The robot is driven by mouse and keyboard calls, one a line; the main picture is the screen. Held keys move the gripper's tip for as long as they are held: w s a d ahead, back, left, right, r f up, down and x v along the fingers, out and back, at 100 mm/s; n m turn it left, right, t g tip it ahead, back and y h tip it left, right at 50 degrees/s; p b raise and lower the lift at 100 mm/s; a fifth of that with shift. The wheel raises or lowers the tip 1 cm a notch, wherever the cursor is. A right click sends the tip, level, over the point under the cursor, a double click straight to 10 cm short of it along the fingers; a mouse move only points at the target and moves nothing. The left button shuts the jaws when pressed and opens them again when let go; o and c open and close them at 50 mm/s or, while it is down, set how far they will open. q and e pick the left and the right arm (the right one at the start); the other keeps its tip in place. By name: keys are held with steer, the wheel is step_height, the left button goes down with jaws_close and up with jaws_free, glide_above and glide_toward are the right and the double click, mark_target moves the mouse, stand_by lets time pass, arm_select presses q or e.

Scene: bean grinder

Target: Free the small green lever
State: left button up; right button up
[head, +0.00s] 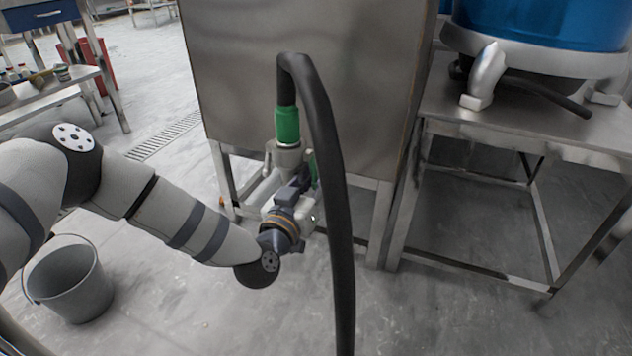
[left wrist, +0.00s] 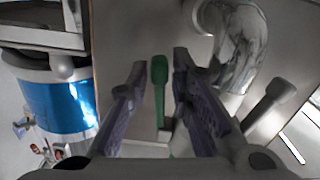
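The small green lever (left wrist: 159,88) is upright between the two fingers of my left gripper (left wrist: 158,72) in the left wrist view. The fingers are apart, with a gap on both sides of the lever. In the head view, part of the lever (head: 313,168) shows beside the metal fitting (head: 287,158), under the green collar (head: 287,125) of the black hose (head: 325,140). My left gripper (head: 297,187) is at this fitting and hides much of it and of the lever. My right gripper is not in view.
The hose hangs down just right of my left gripper in the head view. A large steel cabinet (head: 240,70) stands behind. A steel table (head: 590,135) with a blue drum (head: 545,22) is at the right. A grey bucket (head: 70,285) stands on the floor at the left.

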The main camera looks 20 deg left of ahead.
arm_select(q)
jaws_close()
steer(key=shift+d, duration=0.15)
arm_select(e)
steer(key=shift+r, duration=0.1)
arm_select(q)
steer(key=d+r+n+p, duration=0.4)
steer(key=r+n, duration=0.1)
steer(key=n, duration=1.1)
steer(key=shift+s+d, duration=0.15)
steer(key=shift+d, duration=0.05)
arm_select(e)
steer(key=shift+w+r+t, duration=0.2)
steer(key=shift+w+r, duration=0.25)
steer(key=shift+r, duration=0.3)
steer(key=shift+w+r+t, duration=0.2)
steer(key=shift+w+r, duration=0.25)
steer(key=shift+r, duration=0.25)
arm_select(q)
jaws_free()
steer(key=shift+r, duration=0.1)
steer(key=shift+s, duration=0.1)
